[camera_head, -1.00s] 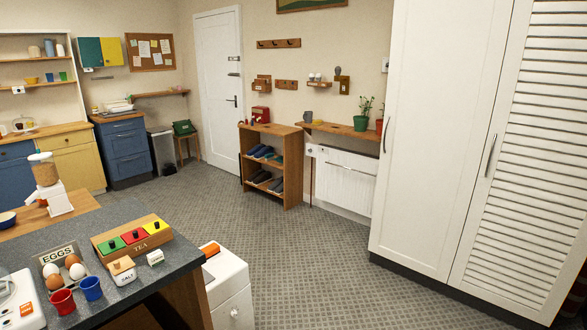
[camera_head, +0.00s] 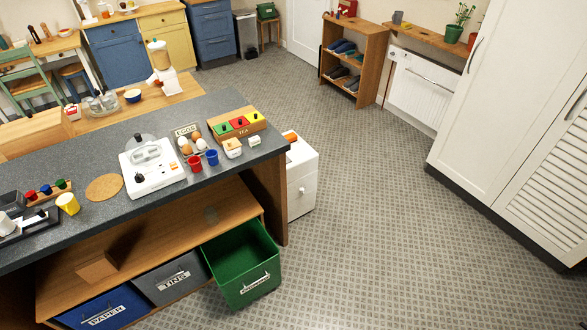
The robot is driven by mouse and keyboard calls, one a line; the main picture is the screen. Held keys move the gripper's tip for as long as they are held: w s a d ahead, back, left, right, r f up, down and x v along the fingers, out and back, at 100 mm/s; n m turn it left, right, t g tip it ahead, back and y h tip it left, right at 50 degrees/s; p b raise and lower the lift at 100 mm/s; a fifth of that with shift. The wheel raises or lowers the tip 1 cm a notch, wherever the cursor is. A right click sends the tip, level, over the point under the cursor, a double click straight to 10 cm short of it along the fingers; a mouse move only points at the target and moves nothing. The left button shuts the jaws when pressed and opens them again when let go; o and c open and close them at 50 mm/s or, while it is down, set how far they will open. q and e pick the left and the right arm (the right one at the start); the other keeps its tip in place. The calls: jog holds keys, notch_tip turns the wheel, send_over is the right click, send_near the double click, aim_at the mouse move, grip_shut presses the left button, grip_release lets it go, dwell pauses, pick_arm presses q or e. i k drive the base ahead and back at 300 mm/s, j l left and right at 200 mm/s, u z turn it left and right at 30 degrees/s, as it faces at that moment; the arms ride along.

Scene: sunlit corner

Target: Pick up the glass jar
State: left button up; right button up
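I cannot pick out a glass jar with certainty. A white dispenser (camera_head: 165,75) with a clear container of tan contents stands on the wooden table behind the grey counter. Several small clear glass-like vessels (camera_head: 101,103) stand on a tray left of it; they are too small to tell whether one is a jar. Neither of my grippers is in view.
The patterned floor (camera_head: 370,210) at right is clear.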

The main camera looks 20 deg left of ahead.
aim_at(210, 215)
jog(key=u, duration=1.35)
